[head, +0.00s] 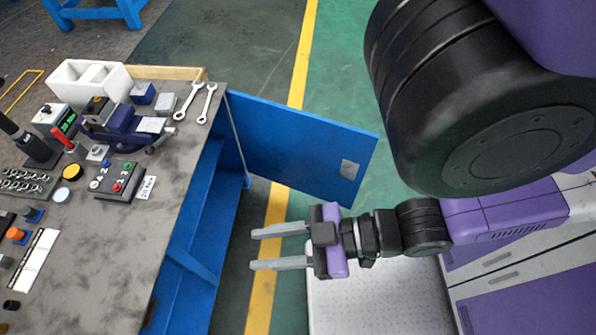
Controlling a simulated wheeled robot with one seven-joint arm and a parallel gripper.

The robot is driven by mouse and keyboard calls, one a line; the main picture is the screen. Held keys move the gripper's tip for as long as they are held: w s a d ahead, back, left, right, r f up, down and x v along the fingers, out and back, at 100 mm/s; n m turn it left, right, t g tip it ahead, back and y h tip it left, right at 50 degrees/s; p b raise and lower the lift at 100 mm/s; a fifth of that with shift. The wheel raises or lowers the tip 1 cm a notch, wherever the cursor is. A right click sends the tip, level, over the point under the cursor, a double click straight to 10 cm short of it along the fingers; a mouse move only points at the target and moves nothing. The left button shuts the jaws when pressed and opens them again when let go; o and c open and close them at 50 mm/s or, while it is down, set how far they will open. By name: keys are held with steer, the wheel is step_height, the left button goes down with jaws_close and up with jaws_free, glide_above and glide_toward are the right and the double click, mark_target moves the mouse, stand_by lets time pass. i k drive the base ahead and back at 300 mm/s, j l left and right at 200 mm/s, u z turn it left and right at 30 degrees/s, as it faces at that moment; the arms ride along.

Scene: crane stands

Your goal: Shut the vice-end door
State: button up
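The vice-end door (298,145) is a blue panel hinged at the far corner of the workbench. It stands open, swung out to the right, with a small grey plate (349,169) near its free edge. The blue vice (125,125) sits on the bench top near that end. My gripper (280,249) is open and empty, its two grey fingers pointing left toward the bench's open side. It is nearer than the door and apart from it. The blue cabinet interior (200,225) shows below the bench top.
The grey bench top (105,255) holds two wrenches (197,101), a button box (118,180), a white bin (88,80) and several small items. Green floor with a yellow line (301,55) lies clear beyond the door. A blue stand (100,12) is at the back left.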

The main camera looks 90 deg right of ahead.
mark_target(329, 160)
steer(key=k+l+u, duration=0.15)
steer(key=u, duration=0.3)
steer(key=k+u, duration=0.25)
steer(key=u, duration=0.25)
steer(key=k+u, duration=0.2)
steer(key=u, duration=0.25)
steer(key=k+u, duration=0.2)
steer(key=u, duration=0.3)
steer(key=k+l+u, duration=0.15)
steer(key=k+u, duration=0.25)
steer(key=k, duration=0.3)
steer(key=k+j+u, duration=0.1)
steer(key=k+u, duration=0.25)
steer(key=k, duration=0.35)
steer(key=k+z, duration=0.4)
steer(key=k+l+z, duration=0.2)
steer(key=k+z, duration=0.15)
steer(key=k, duration=0.15)
steer(key=k+j+z, duration=0.1)
steer(key=z, duration=0.3)
steer(key=k+z, duration=0.4)
steer(key=k+l+z, duration=0.1)
steer(key=z, duration=0.3)
